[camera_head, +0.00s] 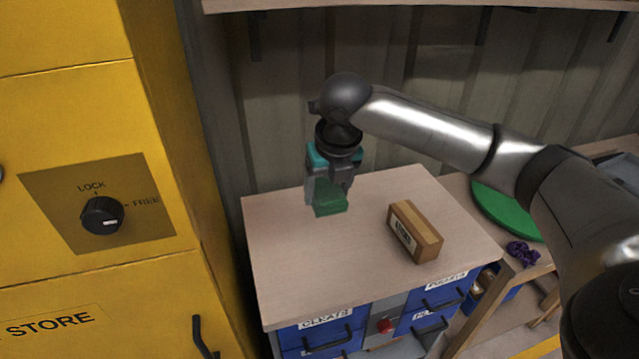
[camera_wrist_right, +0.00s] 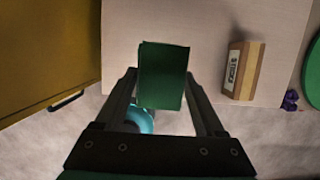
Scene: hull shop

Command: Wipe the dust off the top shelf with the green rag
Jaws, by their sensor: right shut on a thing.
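The green rag (camera_head: 330,205) looks like a small folded block and hangs between the fingers of my right gripper (camera_head: 329,188). The gripper points down and is shut on it. In the wrist view the rag (camera_wrist_right: 162,75) sits between both fingers. It shows against the pale wooden top (camera_head: 285,255) of a drawer cabinet; I cannot tell whether it touches that top. A wall shelf (camera_head: 400,5) crosses the upper edge of the head view, only its front edge and brackets showing. I can make out no dust. My left gripper is not in view.
A brown labelled box (camera_head: 415,231) lies on the cabinet top, right of the rag. A yellow locker (camera_head: 90,130) with a lock knob (camera_head: 102,215) stands at left. On a bench at right are a green disc (camera_head: 505,210) and a purple cloth (camera_head: 522,252).

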